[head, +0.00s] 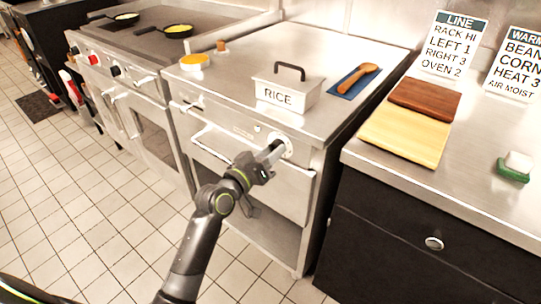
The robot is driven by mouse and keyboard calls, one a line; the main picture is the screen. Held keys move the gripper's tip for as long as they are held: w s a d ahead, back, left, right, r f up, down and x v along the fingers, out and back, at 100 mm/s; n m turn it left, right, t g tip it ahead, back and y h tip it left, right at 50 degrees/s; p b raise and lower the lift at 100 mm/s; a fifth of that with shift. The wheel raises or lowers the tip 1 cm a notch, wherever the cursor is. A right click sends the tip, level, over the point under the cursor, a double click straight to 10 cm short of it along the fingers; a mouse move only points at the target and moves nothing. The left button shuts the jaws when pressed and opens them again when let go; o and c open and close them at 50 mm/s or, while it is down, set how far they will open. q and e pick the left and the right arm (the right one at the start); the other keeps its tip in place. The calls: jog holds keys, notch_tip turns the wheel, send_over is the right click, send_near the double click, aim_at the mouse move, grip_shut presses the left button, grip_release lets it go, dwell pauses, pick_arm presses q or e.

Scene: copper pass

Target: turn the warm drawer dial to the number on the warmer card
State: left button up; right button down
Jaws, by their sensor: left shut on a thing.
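The warm drawer dial (288,144) is on the steel front panel of the warm drawer unit, at the right end above the drawer. My left gripper (275,149) reaches up to it from below and is shut on its knob. The fingers hide part of the dial, and I cannot read its numbers or setting. The warmer card (522,65) stands at the right edge, partly cut off. Its readable lines include "HEAT 3" and "AIR MOIST". My right gripper is not in view.
A RICE container (287,92) and a wooden spoon on a blue mat (345,85) are on the unit's top. The LINE card (455,45), two boards (405,134) and a green-and-white sponge (514,170) are on the right counter. Open tiled floor lies left of my arm.

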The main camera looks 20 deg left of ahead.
pick_arm(q)
jog(key=shift+f, duration=0.1)
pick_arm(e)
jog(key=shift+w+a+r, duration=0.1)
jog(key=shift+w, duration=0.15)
pick_arm(q)
jog(key=o, duration=1)
jog(key=v, duration=1.7)
jog(key=shift+s, duration=0.2)
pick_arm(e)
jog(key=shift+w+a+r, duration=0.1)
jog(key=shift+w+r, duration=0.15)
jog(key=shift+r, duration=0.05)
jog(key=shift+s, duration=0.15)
